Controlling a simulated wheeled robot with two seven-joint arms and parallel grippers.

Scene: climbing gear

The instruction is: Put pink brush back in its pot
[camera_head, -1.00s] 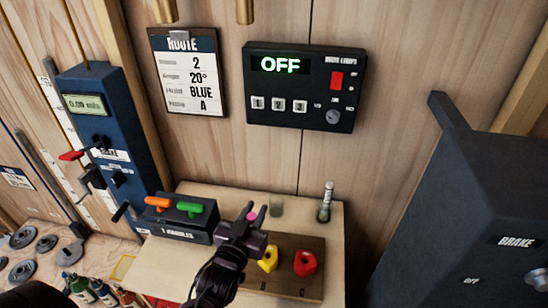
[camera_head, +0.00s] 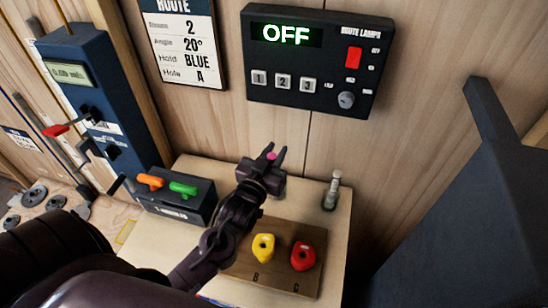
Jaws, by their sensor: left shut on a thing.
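My left gripper (camera_head: 275,155) is shut on the pink brush (camera_head: 271,156). Only a small pink end of the brush shows between the fingertips; the rest is hidden by the gripper. The gripper is over the back part of the small wooden table. A small greyish pot (camera_head: 280,187) is mostly hidden behind the gripper; I cannot tell whether the brush touches it. To its right stands another small pot (camera_head: 330,198) with a pale brush upright in it. My right gripper is not in view.
A board with a yellow hold (camera_head: 263,247) and a red hold (camera_head: 303,256) lies in front. A dark box with orange and green handles (camera_head: 167,185) stands left. The route lamps panel (camera_head: 310,62) reads OFF. A dark brake unit (camera_head: 460,215) stands right.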

